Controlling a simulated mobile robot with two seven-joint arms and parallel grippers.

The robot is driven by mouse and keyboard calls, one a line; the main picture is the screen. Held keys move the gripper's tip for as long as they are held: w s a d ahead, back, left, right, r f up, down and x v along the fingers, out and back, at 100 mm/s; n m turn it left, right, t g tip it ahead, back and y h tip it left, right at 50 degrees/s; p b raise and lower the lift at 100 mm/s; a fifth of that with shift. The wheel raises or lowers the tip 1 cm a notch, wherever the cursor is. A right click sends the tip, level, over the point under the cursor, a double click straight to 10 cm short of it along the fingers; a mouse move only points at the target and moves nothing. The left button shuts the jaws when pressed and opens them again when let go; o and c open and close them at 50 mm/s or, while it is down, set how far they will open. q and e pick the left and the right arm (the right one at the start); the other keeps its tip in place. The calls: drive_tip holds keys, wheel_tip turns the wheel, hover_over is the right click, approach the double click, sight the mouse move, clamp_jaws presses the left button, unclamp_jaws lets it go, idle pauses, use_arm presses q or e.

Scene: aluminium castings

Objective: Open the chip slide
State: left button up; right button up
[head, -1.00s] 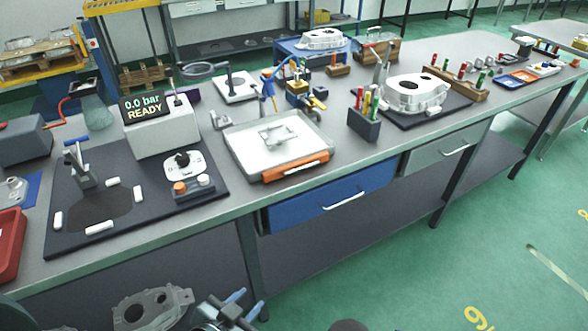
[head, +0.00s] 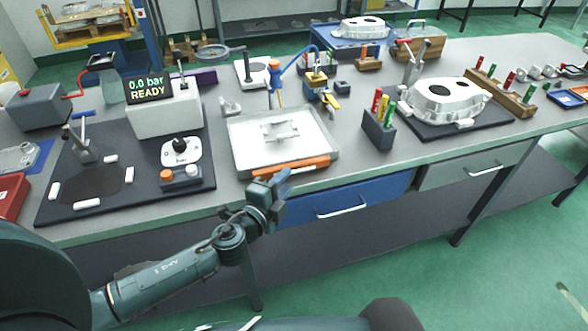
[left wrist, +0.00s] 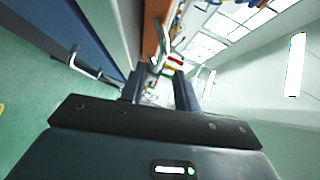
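A shallow pale tray (head: 243,150) on the bench has an orange bar (head: 290,168) along its front edge, which I take to be the chip slide; it lies flush against the front. A small grey casting (head: 281,131) sits in the tray. My left gripper (head: 279,181) is just in front of and below the bar, near the bench edge; contact cannot be told. In the left wrist view its fingers (left wrist: 160,90) stand apart with nothing between them. The orange bar (left wrist: 151,30) shows ahead of them, above the picture's middle. My right gripper is out of view.
A blue drawer (head: 375,194) with a white handle is shut below the tray. A pressure unit (head: 165,112) reading "0.0 bar READY" stands left. A pen holder (head: 378,132) and a large casting (head: 445,100) stand right.

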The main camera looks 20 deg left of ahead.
sight(294, 171)
use_arm(q)
drive_tip(key=x, duration=0.5)
drive_tip(key=shift+w, duration=0.1)
drive_tip(key=shift+c, duration=0.4)
clamp_jaws()
